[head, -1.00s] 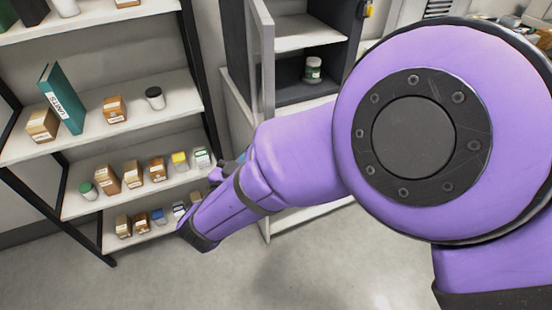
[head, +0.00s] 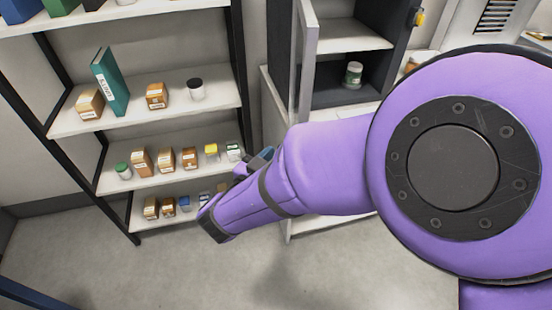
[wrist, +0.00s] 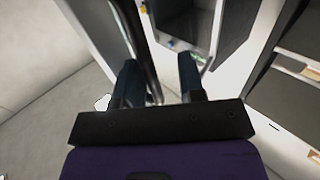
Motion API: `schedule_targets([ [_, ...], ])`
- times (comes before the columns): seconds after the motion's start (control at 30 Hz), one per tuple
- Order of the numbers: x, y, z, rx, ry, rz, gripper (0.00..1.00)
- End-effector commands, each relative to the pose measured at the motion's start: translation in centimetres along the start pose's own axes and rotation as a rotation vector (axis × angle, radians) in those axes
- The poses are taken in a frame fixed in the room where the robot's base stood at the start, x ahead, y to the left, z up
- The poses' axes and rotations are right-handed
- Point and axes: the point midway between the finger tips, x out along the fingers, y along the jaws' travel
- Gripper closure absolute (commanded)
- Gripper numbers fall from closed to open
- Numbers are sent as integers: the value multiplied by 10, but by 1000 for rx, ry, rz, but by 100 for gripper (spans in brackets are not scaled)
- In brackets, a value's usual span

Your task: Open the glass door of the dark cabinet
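The dark cabinet (head: 345,97) stands at the top middle of the head view with its inside in sight. Its glass door (head: 305,65) stands swung out, seen nearly edge-on at the cabinet's left side. A jar with a green label (head: 353,75) stands inside. My gripper (head: 258,160) is below and left of the door in the head view, partly hidden by my arm. In the wrist view my gripper (wrist: 160,78) has its two fingers apart. A dark upright door edge (wrist: 138,45) shows between them; I cannot tell whether either finger touches it.
A shelf rack (head: 160,105) with boxes, jars and a teal binder (head: 111,82) stands close on the left, near my gripper. The cabinet stands on a light base unit (head: 276,125). Grey floor (head: 200,275) is clear in front.

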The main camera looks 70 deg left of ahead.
Motion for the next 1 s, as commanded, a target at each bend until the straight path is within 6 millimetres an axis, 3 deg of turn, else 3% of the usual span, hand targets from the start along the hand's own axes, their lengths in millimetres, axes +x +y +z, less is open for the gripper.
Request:
schedule_targets([
  [0.17, -10, 0, 0, 0, 0, 0, 64],
  [0.5, -72, -1, 0, 0, -1, -4, 64],
  [0.7, -98, -2, 0, 0, -1, -3, 64],
  [1.0, -108, -1, 0, 0, 0, -1, 64],
])
